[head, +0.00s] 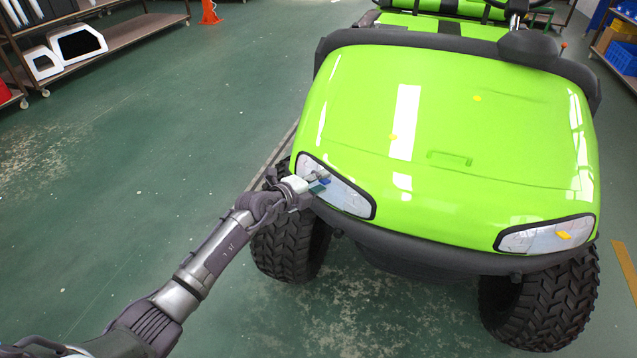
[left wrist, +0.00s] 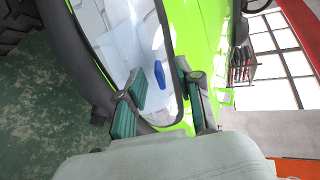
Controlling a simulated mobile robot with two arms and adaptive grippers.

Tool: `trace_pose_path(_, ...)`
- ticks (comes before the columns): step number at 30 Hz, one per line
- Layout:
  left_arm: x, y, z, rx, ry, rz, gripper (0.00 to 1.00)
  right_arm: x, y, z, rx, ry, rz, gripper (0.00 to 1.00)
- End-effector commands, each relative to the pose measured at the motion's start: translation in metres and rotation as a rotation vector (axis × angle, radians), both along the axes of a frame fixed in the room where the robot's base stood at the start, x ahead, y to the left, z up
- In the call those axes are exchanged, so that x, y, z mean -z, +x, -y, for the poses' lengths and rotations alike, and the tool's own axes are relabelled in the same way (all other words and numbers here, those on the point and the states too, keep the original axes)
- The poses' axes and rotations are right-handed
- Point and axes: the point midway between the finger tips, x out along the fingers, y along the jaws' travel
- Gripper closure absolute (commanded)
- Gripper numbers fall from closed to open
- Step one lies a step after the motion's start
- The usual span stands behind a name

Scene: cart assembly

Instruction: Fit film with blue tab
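The green cart's left-hand headlight (head: 350,197) is a slanted, black-rimmed lens, and it fills the middle of the left wrist view (left wrist: 118,35). A small blue tab (left wrist: 159,74) shows against this lens. The clear film itself is hard to tell from the lens. My left gripper (head: 318,186) is at the upper left part of the headlight. In the left wrist view its two teal-padded fingers (left wrist: 160,95) are spread apart, with the blue tab showing between them and beyond their tips. Nothing is clearly held. My right gripper is not in view.
An orange tab (head: 563,236) is on the right-hand headlight (head: 530,236). Yellow tabs (head: 477,98) are on the green hood (head: 455,125). A black bumper and tyres (head: 290,245) lie below the headlights. A shelf rack (head: 110,35) stands back left. The green floor at left is clear.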

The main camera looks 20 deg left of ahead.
Motion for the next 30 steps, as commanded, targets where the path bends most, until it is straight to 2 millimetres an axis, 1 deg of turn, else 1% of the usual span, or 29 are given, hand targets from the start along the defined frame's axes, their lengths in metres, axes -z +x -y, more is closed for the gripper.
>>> trace_pose_path(7, 0.0, -0.001, -0.001, 0.0, 0.0, 0.0, 0.65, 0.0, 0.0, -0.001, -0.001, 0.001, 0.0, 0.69)
trace_pose_path(11, -0.003, -0.01, -0.006, -0.001, 0.0, 0.0, 0.65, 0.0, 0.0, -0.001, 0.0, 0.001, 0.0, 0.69)
trace_pose_path(14, -0.007, -0.024, -0.011, 0.0, 0.0, 0.0, 0.65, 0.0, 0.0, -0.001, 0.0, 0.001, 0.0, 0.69)
trace_pose_path(21, -0.023, -0.068, -0.031, 0.0, 0.0, -0.001, 0.65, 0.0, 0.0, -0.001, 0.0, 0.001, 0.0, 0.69)
trace_pose_path(24, -0.029, -0.083, -0.038, 0.0, 0.001, -0.001, 0.65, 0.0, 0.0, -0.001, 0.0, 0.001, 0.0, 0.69)
trace_pose_path(27, -0.033, -0.094, -0.043, 0.0, 0.0, -0.001, 0.65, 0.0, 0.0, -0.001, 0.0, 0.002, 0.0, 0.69)
trace_pose_path(30, -0.036, -0.101, -0.047, -0.001, 0.0, 0.0, 0.65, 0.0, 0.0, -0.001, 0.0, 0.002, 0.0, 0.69)
